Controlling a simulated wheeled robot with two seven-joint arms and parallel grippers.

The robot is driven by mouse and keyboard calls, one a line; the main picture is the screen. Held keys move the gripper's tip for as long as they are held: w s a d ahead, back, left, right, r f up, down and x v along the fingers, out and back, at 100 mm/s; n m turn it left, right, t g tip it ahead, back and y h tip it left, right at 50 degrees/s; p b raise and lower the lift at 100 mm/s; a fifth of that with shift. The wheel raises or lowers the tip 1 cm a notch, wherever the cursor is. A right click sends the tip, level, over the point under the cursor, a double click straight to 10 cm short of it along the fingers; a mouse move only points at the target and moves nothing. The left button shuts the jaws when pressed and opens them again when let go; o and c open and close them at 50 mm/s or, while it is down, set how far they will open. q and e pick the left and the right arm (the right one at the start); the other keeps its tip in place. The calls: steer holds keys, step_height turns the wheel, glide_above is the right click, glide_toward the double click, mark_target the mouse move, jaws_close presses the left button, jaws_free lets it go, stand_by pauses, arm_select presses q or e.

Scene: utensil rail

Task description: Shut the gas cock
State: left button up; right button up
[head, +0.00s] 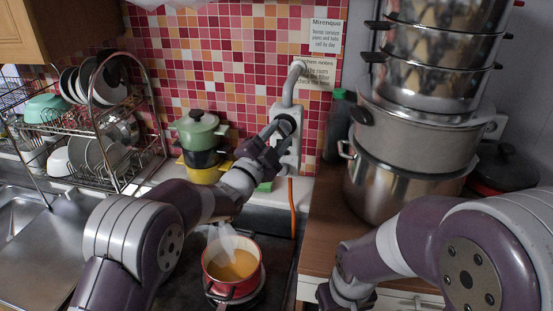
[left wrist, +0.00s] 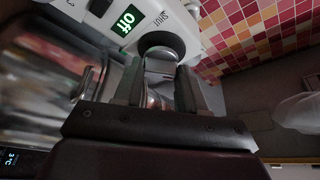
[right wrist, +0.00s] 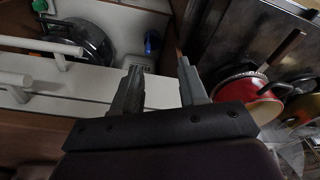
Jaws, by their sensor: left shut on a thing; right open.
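The gas cock (head: 290,128) is a pale grey unit on the tiled wall, with a grey pipe rising from it and an orange hose (head: 292,207) below. My left gripper (head: 276,140) is up against its front and hides part of it. In the left wrist view, the round dark knob (left wrist: 160,42) is just beyond the fingertips, and the fingers (left wrist: 158,85) are shut on its grey handle (left wrist: 160,66). My right gripper (right wrist: 158,68) is open and empty, low over the counter's front.
A red pot (head: 232,268) with yellowish contents steams on the hob below my left arm. Stacked casseroles (head: 197,130) and a dish rack (head: 105,120) stand left of the cock. Large steel pots (head: 415,140) and a green-capped bottle (head: 338,125) stand right.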

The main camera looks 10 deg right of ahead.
arm_select(q)
steer(key=shift+s+d+f+n+t+y+b, duration=0.1)
steer(key=shift+n+t+y+b, duration=0.75)
steer(key=shift+n+b, duration=1.6)
steer(key=shift+w+d+f+n+t+y+b, duration=0.15)
steer(key=shift+n+t+y+b, duration=0.65)
steer(key=shift+n+b, duration=1.7)
steer(key=shift+s+d+f+n+t+y+b, duration=0.15)
steer(key=shift+n+t+y+b, duration=0.65)
steer(key=shift+n+b, duration=1.65)
steer(key=shift+r, duration=0.1)
steer(key=o, duration=1.1)
steer(key=shift+c, duration=0.2)
steer(key=b+v, duration=0.3)
steer(key=v, duration=0.9)
steer(key=shift+s+f+b, duration=0.2)
steer(key=shift+s+b, duration=0.1)
steer(key=shift+b, duration=0.1)
steer(key=shift+a, duration=0.1)
